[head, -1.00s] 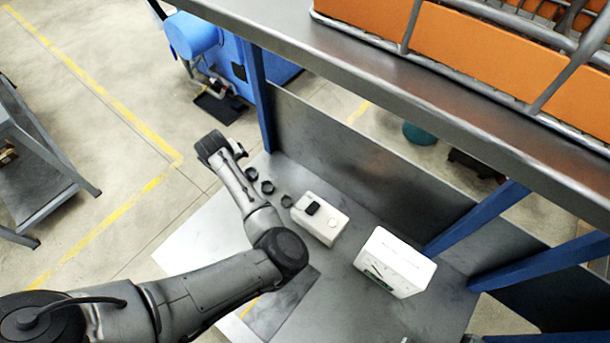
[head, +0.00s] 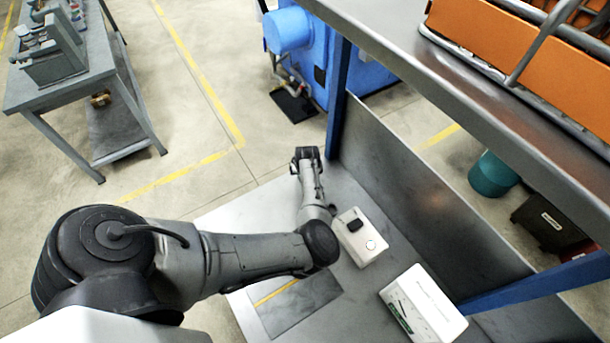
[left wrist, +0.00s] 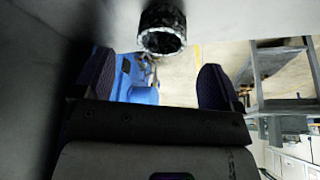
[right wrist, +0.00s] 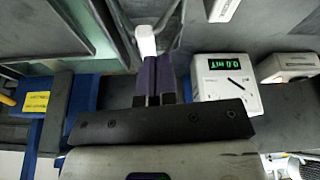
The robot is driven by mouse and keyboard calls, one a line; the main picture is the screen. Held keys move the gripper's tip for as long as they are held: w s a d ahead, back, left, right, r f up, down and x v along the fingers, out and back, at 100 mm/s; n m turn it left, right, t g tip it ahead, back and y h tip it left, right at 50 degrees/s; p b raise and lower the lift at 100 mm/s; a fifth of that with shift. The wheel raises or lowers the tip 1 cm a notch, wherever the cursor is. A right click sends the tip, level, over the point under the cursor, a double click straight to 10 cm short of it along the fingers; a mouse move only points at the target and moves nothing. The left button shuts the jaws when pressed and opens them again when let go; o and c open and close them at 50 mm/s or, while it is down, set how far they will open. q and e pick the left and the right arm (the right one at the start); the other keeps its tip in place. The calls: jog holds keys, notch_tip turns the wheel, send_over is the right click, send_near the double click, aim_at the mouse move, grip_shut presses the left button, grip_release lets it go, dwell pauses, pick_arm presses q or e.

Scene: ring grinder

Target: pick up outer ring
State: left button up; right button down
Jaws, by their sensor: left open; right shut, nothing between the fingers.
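A dark, shiny ring (left wrist: 162,30) shows at the top middle of the left wrist view, against a grey metal surface. My left gripper (left wrist: 157,72) is open, with one finger on each side of the picture below the ring. The ring appears just past the fingertips and touches neither finger in the picture. In the head view my left gripper (head: 306,155) is over the far left corner of the metal table (head: 222,222); no ring shows there.
A white box with a black top piece (head: 361,236) stands beside my left forearm. A larger white box (head: 423,305) is nearer; a white meter with a green display (right wrist: 225,76) shows in the right wrist view. A shelf (head: 470,85) with orange bins overhangs the table.

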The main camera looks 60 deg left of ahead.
pick_arm(q)
jog(key=shift+b+x, duration=0.3)
jog(key=shift+x, duration=2.4)
jog(key=shift+s, duration=0.15)
jog(key=shift+c, duration=0.2)
jog(key=c, duration=1.1)
